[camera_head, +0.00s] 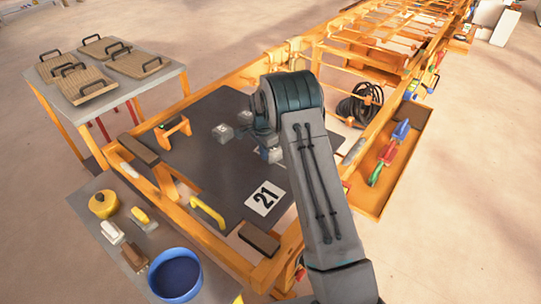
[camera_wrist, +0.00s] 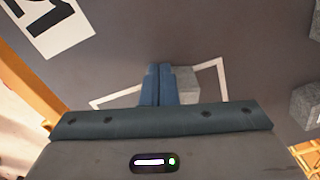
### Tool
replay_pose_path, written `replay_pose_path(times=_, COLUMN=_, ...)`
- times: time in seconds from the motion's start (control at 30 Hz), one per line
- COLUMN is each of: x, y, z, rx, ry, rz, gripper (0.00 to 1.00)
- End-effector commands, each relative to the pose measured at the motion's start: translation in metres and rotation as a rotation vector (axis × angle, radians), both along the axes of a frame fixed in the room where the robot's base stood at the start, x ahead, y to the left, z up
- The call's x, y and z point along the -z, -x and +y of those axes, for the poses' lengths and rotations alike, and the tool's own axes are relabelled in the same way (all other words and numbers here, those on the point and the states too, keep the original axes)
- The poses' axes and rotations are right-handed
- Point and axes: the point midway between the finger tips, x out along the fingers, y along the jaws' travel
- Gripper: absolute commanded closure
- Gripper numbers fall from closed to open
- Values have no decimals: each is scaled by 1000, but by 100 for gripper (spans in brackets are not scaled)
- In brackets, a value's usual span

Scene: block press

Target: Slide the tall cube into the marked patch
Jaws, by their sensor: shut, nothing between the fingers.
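In the wrist view a grey block (camera_wrist: 187,84) stands just right of my gripper (camera_wrist: 160,68), whose two blue fingers are together and empty. The fingers seem beside the block; I cannot tell if they touch it. The marked patch (camera_wrist: 221,78) is a white outline on the dark table. The block appears within its right part, by the far line; the fingers and palm hide much of the outline and the block's base. In the head view my arm hides that block and most of the patch. I cannot judge the block's height.
Two other grey cubes (camera_head: 222,133) (camera_head: 245,117) stand on the dark tabletop (camera_head: 200,165); the wrist view also shows cubes at the right (camera_wrist: 307,105). A white "21" card (camera_head: 265,198), a yellow handle (camera_head: 208,212) and an orange frame (camera_head: 173,132) are nearby.

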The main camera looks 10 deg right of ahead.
Motion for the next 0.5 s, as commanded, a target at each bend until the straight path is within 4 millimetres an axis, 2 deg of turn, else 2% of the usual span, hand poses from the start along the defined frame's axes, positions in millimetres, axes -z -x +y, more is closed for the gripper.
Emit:
replay_pose_path(times=0.07, x=2, y=-8, z=-4, rx=-15, ry=1, rz=-4, gripper=100)
replay_pose_path(times=0.3, x=1, y=-26, z=-40, rx=-18, ry=1, rz=-3, gripper=100)
replay_pose_path(times=0.5, x=0, y=-31, z=-54, rx=-14, ry=1, rz=0, gripper=100)
